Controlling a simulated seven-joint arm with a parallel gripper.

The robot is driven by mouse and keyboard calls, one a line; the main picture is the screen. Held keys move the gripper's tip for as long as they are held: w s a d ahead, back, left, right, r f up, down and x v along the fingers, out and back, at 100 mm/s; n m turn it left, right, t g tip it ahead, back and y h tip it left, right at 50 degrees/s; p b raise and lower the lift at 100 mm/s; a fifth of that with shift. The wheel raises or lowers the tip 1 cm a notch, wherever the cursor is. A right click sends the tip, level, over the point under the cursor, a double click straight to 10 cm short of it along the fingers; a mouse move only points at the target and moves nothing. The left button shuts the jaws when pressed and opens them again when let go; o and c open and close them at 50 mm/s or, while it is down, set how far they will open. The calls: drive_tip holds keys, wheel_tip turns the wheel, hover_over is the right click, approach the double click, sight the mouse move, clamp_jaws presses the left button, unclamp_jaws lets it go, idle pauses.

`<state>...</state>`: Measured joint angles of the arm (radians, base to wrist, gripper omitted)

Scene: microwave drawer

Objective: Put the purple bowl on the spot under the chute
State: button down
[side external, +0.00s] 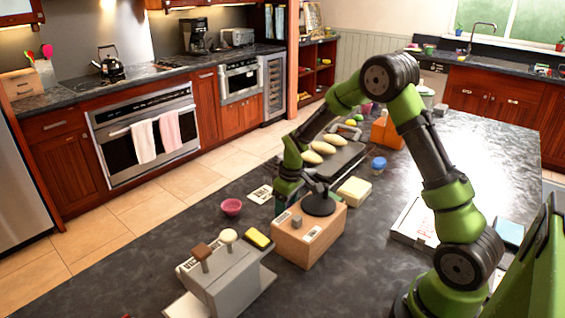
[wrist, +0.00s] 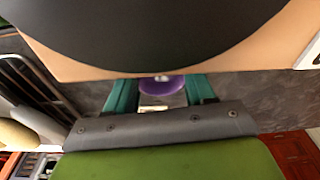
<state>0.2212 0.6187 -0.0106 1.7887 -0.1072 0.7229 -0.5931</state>
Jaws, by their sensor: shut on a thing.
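The purple bowl (wrist: 162,86) shows in the wrist view between the two teal fingers of my gripper (wrist: 160,95), which is shut on it. Only part of the bowl is visible. In the side view my gripper (side external: 281,205) points down just behind the tan box (side external: 291,248), which hides the held bowl there. This box carries a black round funnel-like top (side external: 319,204). Both also show at the top of the wrist view. I cannot make out the chute's outlet or the spot under it.
A pink bowl (side external: 231,207) and a printed card (side external: 261,194) lie left of my gripper. A grey lever box (side external: 222,280) stands in front, with a yellow sponge (side external: 257,238) beside it. A dark tray (side external: 338,158) with loaves is behind. The counter's left part is clear.

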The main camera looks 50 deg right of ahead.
drive_tip(key=shift+c, duration=2)
unclamp_jaws()
drive_tip(key=shift+f, duration=0.1)
wheel_tip(320, 180, up, 12)
drive_tip(key=s, duration=0.1)
drive_tip(key=s+a+r+m+t, duration=0.2)
drive_tip(key=s+a+r+t, duration=0.1)
drive_tip(key=s+a+r, duration=0.5)
drive_tip(key=s+a+r+m+t+y, duration=0.1)
drive_tip(key=s+a+r+m+t, duration=0.1)
drive_tip(key=s, duration=0.9)
drive_tip(key=shift+s+a+r+m+t+y, duration=0.4)
drive_tip(key=shift+a+r+m, duration=0.3)
drive_tip(key=shift+a, duration=0.7)
